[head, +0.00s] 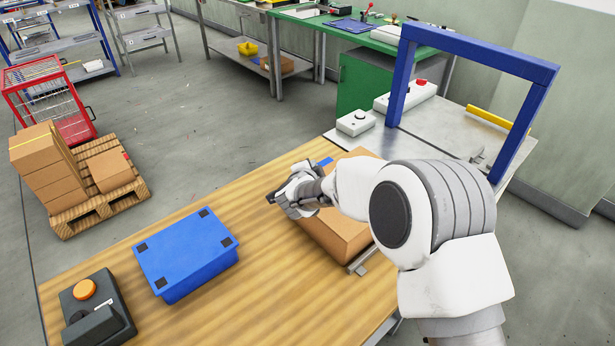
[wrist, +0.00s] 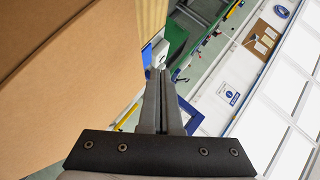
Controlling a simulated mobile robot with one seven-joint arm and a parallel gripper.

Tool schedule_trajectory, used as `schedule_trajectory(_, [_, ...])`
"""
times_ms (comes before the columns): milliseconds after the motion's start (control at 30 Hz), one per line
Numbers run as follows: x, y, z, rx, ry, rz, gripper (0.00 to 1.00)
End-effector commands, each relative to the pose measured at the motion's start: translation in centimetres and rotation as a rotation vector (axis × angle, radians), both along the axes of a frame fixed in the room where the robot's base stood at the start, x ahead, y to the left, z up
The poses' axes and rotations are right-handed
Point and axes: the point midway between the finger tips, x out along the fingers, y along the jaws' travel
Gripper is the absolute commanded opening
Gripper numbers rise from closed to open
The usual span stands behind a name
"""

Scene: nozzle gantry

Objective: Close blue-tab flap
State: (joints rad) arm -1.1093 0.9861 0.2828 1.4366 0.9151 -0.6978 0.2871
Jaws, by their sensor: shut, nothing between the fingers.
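A cardboard box (head: 338,232) sits on the wooden table, partly hidden behind my arm. A small blue tab (head: 326,162) shows at its far edge, just beyond my gripper. I cannot tell how far the flap with this tab is raised. My gripper (head: 272,199) is at the left side of the box, fingers pointing left. In the wrist view my gripper (wrist: 160,74) is shut and empty, with brown cardboard (wrist: 70,70) filling the left side close to the fingers. Whether they touch it is unclear.
A blue bin (head: 187,250) with dark corner pads and a dark control box with an orange button (head: 84,289) stand on the table to the left. A blue gantry frame (head: 480,60) stands behind my arm. The wood between bin and box is clear.

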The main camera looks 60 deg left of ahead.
Motion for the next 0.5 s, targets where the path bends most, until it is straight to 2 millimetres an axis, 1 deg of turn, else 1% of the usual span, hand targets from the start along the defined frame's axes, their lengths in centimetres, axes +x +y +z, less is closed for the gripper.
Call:
schedule_trajectory(33, [-0.6, -0.6, 0.4, 0.000, -0.001, 0.002, 0.00])
schedule_trajectory(300, [-3.6, -3.5, 2.4, 0.000, -0.001, 0.002, 0.00])
schedule_trajectory(500, [-5.1, -5.0, 3.3, 0.000, 0.000, 0.000, 0.00])
